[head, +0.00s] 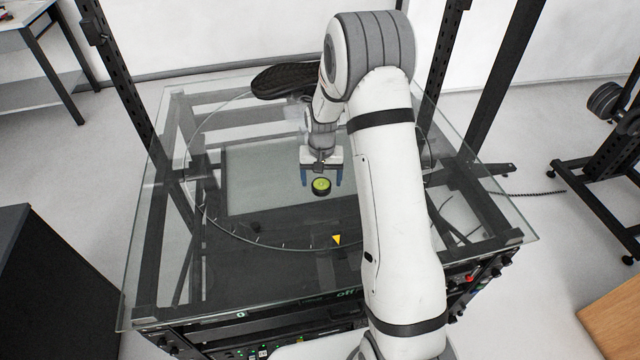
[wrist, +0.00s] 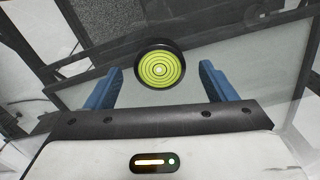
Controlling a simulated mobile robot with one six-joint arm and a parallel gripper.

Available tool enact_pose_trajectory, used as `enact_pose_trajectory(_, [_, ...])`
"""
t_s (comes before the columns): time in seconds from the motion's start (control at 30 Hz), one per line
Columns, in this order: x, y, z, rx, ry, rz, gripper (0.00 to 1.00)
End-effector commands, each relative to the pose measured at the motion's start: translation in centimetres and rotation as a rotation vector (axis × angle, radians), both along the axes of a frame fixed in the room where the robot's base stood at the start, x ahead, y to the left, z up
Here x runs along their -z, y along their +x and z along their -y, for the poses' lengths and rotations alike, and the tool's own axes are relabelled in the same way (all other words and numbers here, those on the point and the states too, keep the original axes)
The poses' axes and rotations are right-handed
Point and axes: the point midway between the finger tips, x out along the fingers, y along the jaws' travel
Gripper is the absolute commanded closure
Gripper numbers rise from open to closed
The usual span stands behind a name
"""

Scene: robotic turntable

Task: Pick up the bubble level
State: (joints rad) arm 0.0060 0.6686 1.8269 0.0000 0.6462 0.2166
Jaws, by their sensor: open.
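The bubble level (head: 321,186) is a small round black disc with a yellow-green ringed face. It lies on the glass turntable (head: 270,236), near the middle. In the wrist view the bubble level (wrist: 160,66) shows face-on, ahead of the gap between the two blue fingers. My gripper (head: 321,180) is open, with one finger on each side of the level in the head view. In the wrist view my gripper (wrist: 161,84) holds nothing. I cannot tell how high the fingertips are above the glass.
A dark shoe-like object (head: 290,80) lies at the back of the glass, behind my arm. A small yellow marker (head: 337,240) is nearer the front. Black upright posts (head: 115,75) stand at the back corners. The glass around the level is clear.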

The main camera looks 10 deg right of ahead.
Motion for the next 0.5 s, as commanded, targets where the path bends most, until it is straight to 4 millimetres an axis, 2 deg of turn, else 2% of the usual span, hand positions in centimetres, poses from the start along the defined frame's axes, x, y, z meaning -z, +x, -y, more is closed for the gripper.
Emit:
enact_pose_trajectory(0.13, [1.15, -0.02, 0.02, 0.0, 0.0, -0.001, 0.23])
enact_pose_trajectory(0.37, [1.25, -0.01, 0.05, 0.001, 0.0, 0.0, 0.23])
enact_pose_trajectory(0.5, [1.24, -0.01, 0.06, 0.001, 0.0, 0.0, 0.35])
